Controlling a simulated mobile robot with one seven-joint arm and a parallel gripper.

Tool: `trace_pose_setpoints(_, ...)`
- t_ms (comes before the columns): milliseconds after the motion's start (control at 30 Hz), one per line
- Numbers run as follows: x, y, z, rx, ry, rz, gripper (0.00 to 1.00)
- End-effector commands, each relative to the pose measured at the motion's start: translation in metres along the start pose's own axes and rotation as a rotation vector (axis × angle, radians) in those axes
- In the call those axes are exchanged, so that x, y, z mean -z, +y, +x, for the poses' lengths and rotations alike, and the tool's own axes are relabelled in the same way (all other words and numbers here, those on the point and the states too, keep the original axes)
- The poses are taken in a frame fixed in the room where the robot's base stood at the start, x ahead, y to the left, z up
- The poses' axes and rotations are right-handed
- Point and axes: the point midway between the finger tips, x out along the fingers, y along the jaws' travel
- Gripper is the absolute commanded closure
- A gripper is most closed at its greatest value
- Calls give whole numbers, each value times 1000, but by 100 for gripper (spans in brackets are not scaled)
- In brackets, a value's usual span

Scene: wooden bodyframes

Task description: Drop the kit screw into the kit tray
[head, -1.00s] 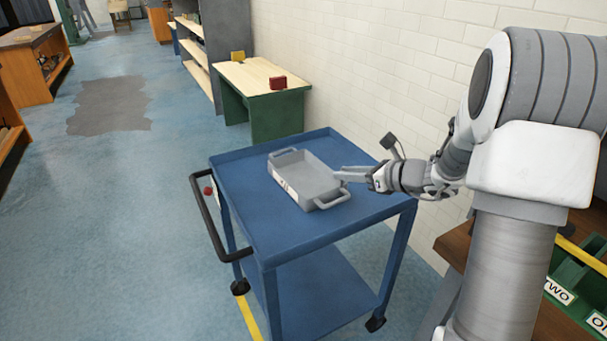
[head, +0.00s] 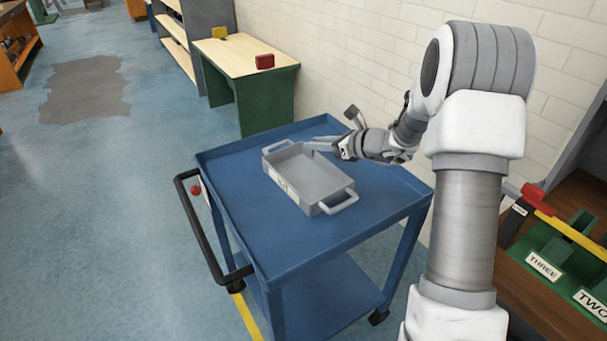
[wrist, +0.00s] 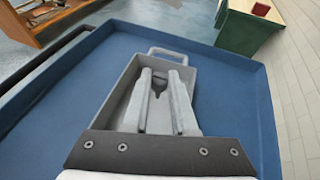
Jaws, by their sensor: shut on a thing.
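The kit tray (head: 291,193) is a grey open box with a handle at each end, on a blue cart. No contents show in the part of its floor I can see. My gripper (head: 314,145) is at the tray's far right rim, its fingertips reaching over the tray. In the wrist view my gripper (wrist: 160,80) points along the tray (wrist: 120,97), above it. A small dark piece, probably the kit screw (wrist: 158,84), shows between the fingertips. It is too small to make out clearly and is not visible in the head view.
The blue cart (head: 260,225) has a raised rim and a black push handle (head: 190,215) on its left. The cart top around the tray is clear. A white brick wall stands behind. Green labelled bins (head: 550,255) are at the right, and a green-legged table (head: 245,75) stands beyond.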

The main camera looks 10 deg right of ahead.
Motion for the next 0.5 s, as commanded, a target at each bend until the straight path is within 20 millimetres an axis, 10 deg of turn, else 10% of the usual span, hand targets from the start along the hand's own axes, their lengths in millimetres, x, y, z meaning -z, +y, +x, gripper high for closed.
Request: trace_pose_setpoints(500,41,0,18,1,0,2,100)
